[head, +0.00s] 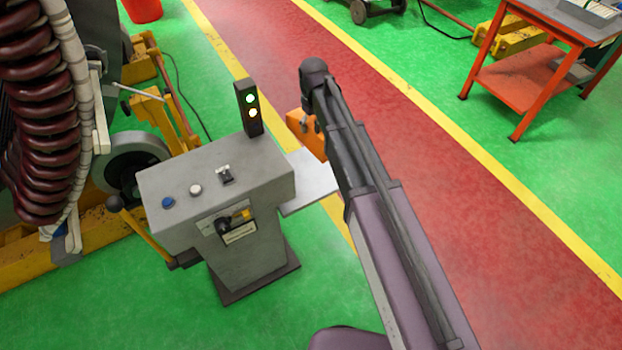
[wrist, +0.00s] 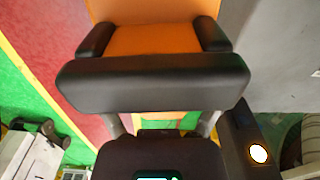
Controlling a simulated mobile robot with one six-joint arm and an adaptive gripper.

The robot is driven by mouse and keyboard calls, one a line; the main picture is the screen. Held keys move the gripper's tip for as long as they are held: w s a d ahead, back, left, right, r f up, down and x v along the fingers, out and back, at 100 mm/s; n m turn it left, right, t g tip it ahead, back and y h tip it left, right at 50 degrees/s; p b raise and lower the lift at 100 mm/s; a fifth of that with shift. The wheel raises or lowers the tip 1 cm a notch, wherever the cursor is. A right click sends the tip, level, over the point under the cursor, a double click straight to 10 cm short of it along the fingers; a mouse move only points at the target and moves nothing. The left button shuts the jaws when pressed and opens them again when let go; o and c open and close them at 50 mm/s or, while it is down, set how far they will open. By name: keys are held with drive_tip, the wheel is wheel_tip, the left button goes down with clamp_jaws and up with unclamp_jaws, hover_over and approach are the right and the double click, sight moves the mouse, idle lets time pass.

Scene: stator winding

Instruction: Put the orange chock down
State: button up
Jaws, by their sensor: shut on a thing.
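The orange chock (head: 306,135) shows in the head view just left of my arm's end, partly hidden by it. In the wrist view the orange chock (wrist: 155,40) fills the top middle, between the two dark fingers of my gripper (wrist: 155,32). The fingers are shut on it from both sides. In the head view the gripper is mostly hidden by my arm. A light grey side shelf (head: 308,186) juts from the control pedestal, just below the chock in the picture. I cannot tell whether the chock touches it.
The grey control pedestal (head: 215,190) with buttons and a lever stands left of my arm. Its signal light (head: 249,107) rises close to the chock. A large coil machine (head: 40,110) is at the left. An orange cart (head: 545,65) stands far right. The red walkway is clear.

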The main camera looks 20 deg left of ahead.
drive_tip(key=w+a+f+b, duration=0.1)
drive_tip(key=w+f+b, duration=0.1)
drive_tip(key=f+b, duration=0.3)
drive_tip(key=w+a+f+m+b, duration=0.1)
drive_tip(key=w+f+b, duration=0.1)
drive_tip(key=f+b, duration=0.4)
drive_tip(key=shift+w+f, duration=0.25)
drive_tip(key=shift+f, duration=0.65)
wheel_tip(320, 180, down, 6)
drive_tip(key=b, duration=0.6)
drive_tip(key=shift+b, duration=0.4)
drive_tip(key=shift+f, duration=0.2)
drive_tip(key=shift+f+b, duration=1.8)
drive_tip(key=shift+b, duration=0.05)
drive_tip(key=shift+f, duration=0.1)
drive_tip(key=o, duration=1)
